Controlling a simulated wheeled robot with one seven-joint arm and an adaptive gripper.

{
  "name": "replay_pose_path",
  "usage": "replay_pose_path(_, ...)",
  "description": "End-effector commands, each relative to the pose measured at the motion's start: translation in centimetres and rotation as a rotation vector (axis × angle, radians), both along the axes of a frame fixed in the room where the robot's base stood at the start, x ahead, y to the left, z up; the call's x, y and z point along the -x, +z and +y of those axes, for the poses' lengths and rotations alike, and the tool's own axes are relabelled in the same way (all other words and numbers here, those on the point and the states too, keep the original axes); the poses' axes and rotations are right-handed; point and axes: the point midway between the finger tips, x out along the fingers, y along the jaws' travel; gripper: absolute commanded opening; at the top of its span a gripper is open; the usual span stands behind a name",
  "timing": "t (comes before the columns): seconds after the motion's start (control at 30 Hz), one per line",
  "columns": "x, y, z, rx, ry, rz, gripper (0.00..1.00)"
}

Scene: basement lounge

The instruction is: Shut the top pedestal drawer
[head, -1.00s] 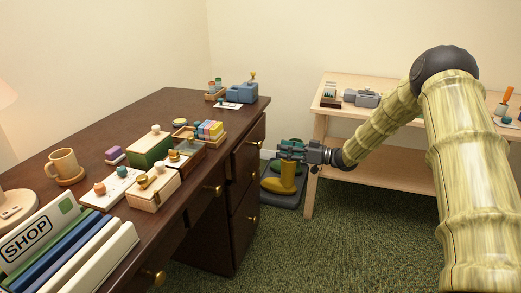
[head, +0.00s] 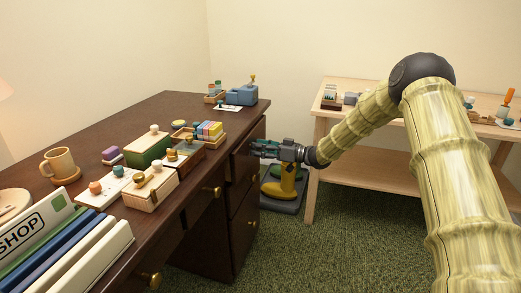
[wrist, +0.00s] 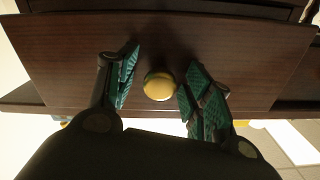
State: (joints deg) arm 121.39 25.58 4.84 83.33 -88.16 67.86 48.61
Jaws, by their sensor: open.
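The top pedestal drawer (head: 242,162) is at the right end of the dark wooden desk, above other drawers. Its dark wood front (wrist: 220,45) fills the upper part of the wrist view, with a dark gap above it. How far it stands out is hard to tell. Its round brass knob (wrist: 159,86) sits between my open fingers, with room on both sides. My gripper (head: 258,148) is at the drawer front and hides the knob in the head view. The green finger pads (wrist: 160,88) point at the front; I cannot tell if they touch it.
The desk top (head: 165,104) holds a mug (head: 60,164), boxes and books near its edge. A pale wooden bench (head: 370,166) stands behind my arm. Yellow boots (head: 286,182) stand on a dark tray below my gripper. Green carpet (head: 300,250) is clear in front.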

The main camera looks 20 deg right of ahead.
Motion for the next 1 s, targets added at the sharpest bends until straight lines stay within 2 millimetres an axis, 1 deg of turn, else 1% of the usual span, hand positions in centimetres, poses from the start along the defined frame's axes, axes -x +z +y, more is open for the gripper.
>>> replay_pose_path(0.07, 0.0, 0.0, 0.0, 0.000, 0.000, 0.000, 0.49)
replay_pose_path(0.1, 0.0, 0.0, 0.0, 0.000, 0.000, 0.000, 0.42)
replay_pose_path(0.33, 0.0, 0.0, 0.0, 0.000, 0.000, 0.000, 0.00)
replay_pose_path(0.57, -0.2, 0.1, 0.2, 0.001, -0.001, 0.001, 0.00)
replay_pose_path(0.83, -1.6, 0.3, 2.3, 0.002, -0.001, 0.000, 0.00)
replay_pose_path(1.0, -1.8, 0.0, 2.7, 0.000, 0.000, -0.001, 0.00)
